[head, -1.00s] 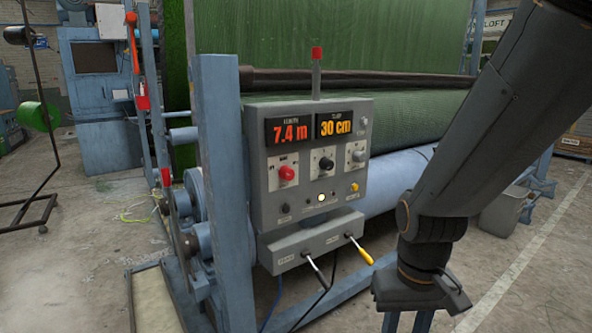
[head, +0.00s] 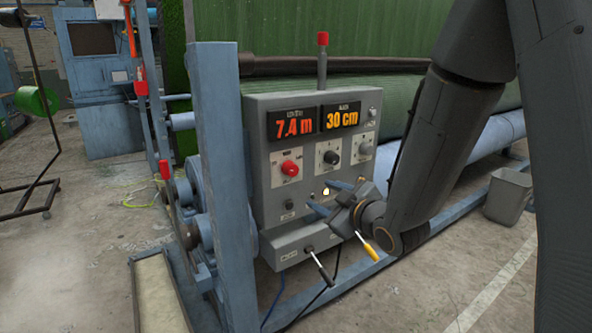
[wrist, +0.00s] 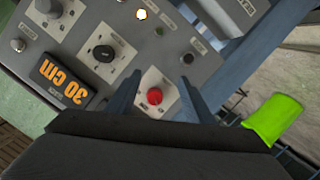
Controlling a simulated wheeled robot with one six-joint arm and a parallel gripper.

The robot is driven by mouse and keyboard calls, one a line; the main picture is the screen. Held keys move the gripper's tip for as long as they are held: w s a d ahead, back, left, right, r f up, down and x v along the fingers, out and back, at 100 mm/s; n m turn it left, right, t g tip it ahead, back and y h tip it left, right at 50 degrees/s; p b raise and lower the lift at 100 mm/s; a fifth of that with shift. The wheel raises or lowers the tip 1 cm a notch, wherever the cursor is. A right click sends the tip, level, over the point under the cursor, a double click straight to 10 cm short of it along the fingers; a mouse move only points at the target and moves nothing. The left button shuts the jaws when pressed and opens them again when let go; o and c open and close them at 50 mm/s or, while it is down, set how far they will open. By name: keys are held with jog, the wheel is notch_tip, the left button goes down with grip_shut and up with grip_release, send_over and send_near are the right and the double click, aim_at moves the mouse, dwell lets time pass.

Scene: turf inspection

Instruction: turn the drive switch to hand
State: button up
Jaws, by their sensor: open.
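The grey control box (head: 262,235) carries three rotary knobs on white plates: a red knob (head: 290,168) at left, a black knob (head: 331,157) in the middle and a grey knob (head: 365,149) at right. Their labels are too small to read, so I cannot tell which is the drive switch. My gripper (head: 326,196) is open and empty in front of the lower panel, below and right of the red knob. In the wrist view the red knob (wrist: 154,96) appears between my open fingers (wrist: 160,77), and the black knob (wrist: 103,53) lies up and left of them.
Displays read 7.4 m (head: 293,124) and 30 cm (head: 341,117). A lit lamp (head: 326,191) shows near my fingers. A blue post (head: 220,180) stands left of the box.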

aim_at(294, 172)
jog(key=w+a+r+y, duration=0.1)
jog(key=w+a, duration=0.1)
jog(key=w+a+r+n+y+p, duration=0.1)
jog(key=w+a, duration=0.1)
jog(key=a, duration=0.1)
jog(key=w+a+r+n+t+y+p, duration=0.1)
jog(key=w+a+r, duration=0.1)
jog(key=shift+a, duration=0.15)
jog(key=c, duration=1)
jog(key=shift+c, duration=0.2)
jog(key=shift+m, duration=0.3)
jog(key=m, duration=0.5)
jog(key=shift+b, duration=0.3)
jog(key=m, duration=0.6)
